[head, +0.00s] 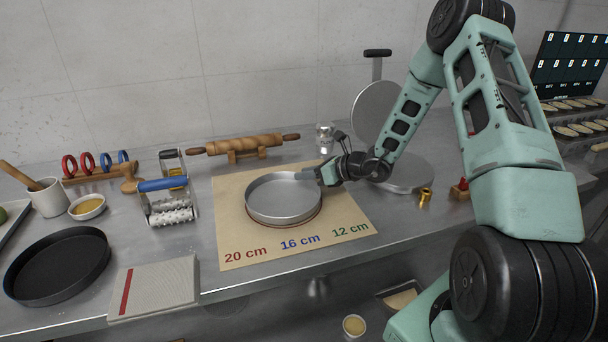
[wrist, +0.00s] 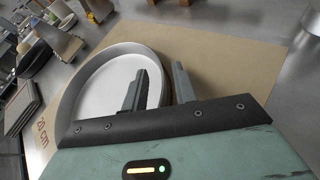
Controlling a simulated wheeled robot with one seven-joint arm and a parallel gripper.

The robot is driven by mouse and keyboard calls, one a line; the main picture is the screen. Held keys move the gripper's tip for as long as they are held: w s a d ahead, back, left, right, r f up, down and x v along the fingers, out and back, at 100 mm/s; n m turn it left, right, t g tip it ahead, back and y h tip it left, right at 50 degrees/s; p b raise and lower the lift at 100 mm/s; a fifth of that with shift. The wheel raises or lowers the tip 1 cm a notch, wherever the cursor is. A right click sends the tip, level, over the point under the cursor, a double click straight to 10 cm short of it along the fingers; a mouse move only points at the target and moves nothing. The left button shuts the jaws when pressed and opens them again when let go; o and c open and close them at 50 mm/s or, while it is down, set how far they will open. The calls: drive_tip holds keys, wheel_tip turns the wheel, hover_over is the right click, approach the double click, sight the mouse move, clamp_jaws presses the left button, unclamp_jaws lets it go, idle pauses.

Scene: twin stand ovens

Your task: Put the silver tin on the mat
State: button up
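The silver tin (head: 283,199) is a round, shallow, empty pan. It sits at the middle-left of the brown paper mat (head: 238,237), with part of a printed ring showing along its front edge. Whether its base fully touches the mat is hard to tell. My gripper (head: 322,176) is at the tin's right rim. In the wrist view my gripper (wrist: 158,85) has one finger inside the tin (wrist: 107,84) and one outside its wall. The fingers stand apart, with a visible gap around the rim. The mat (wrist: 222,60) also shows there.
A dark round pan (head: 58,266) and a grey pad with a red stripe (head: 154,287) lie front left. A blue-handled roller (head: 168,200) stands left of the mat. A rolling pin (head: 240,145) is behind. A tortilla press (head: 405,177) stands right. The mat's front is clear.

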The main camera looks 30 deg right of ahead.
drive_tip(key=b+v, duration=0.1)
drive_tip(key=v, duration=0.9)
drive_tip(key=shift+s+d+r, duration=0.1)
drive_tip(key=shift+s+r, duration=0.05)
drive_tip(key=shift+s, duration=0.2)
drive_tip(key=s+a+r+n+g+y, duration=0.2)
drive_tip(key=s+a+n+g, duration=0.25)
drive_tip(key=a+n, duration=0.55)
drive_tip(key=s+a+r+n+g+y, duration=0.15)
drive_tip(key=s+a+n+g, duration=0.3)
drive_tip(key=a, duration=0.95)
drive_tip(key=s+a+r+n+g+h, duration=0.1)
drive_tip(key=s+a+n+h, duration=0.3)
drive_tip(key=s+n, duration=0.5)
drive_tip(key=s+a+r+n+g+h, duration=0.1)
drive_tip(key=s+a+n+h, duration=0.4)
drive_tip(key=s+n, duration=0.5)
drive_tip(key=r+n+h, duration=0.1)
drive_tip(key=n, duration=0.5)
drive_tip(key=shift+r, duration=0.25)
